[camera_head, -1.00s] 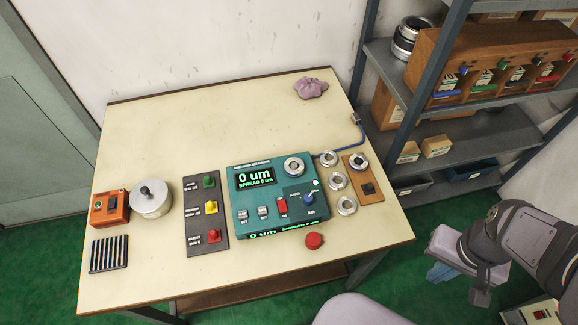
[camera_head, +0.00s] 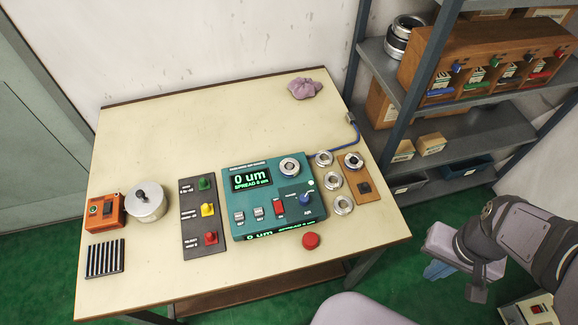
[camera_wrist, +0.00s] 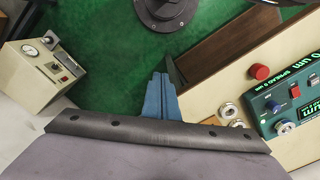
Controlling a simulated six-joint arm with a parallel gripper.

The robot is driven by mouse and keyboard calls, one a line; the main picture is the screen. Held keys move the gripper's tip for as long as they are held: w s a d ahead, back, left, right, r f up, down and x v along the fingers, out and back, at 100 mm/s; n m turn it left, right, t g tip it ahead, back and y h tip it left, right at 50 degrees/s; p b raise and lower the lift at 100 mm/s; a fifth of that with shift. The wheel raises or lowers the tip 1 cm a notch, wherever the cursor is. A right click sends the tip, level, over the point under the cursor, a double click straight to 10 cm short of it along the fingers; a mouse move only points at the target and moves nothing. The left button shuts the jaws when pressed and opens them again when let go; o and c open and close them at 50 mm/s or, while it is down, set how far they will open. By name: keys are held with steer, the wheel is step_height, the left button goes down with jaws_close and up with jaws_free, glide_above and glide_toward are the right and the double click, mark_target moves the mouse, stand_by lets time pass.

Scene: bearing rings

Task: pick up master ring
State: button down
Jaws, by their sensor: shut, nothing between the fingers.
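A metal ring with a dark centre (camera_head: 352,161) sits on a small wooden board (camera_head: 365,193) at the table's right side. No label shows which ring is the master ring. Three loose silver rings lie left of the board: an upper one (camera_head: 323,158), a middle one (camera_head: 331,180) and a lower one (camera_head: 343,205). Another ring (camera_head: 290,167) sits on the teal gauge box (camera_head: 268,220). My gripper (camera_head: 437,271) is shut and empty, off the table's right edge, away from all rings. Its blue fingers also show in the wrist view (camera_wrist: 160,82).
The table (camera_head: 200,120) also holds a lever panel (camera_head: 203,240), a round lidded pot (camera_head: 147,205), an orange box (camera_head: 104,212), a slotted black block (camera_head: 105,258), a red button (camera_head: 311,240) and a crumpled cloth (camera_head: 305,88). Shelves (camera_head: 440,132) stand at the right. The table's back is mostly clear.

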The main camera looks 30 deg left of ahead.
steer(key=c, duration=0.8)
jaws_free()
steer(key=shift+c, duration=0.2)
steer(key=w+a+f+n+t+b, duration=0.1)
steer(key=w+a+f+n+b, duration=0.1)
steer(key=w+a+b, duration=0.4)
steer(key=n+t+y+b, duration=0.3)
steer(key=n+b, duration=0.2)
steer(key=b, duration=0.1)
glide_toward(290, 166)
steer(key=shift+p+x, duration=0.55)
steer(key=shift+x, duration=3.6)
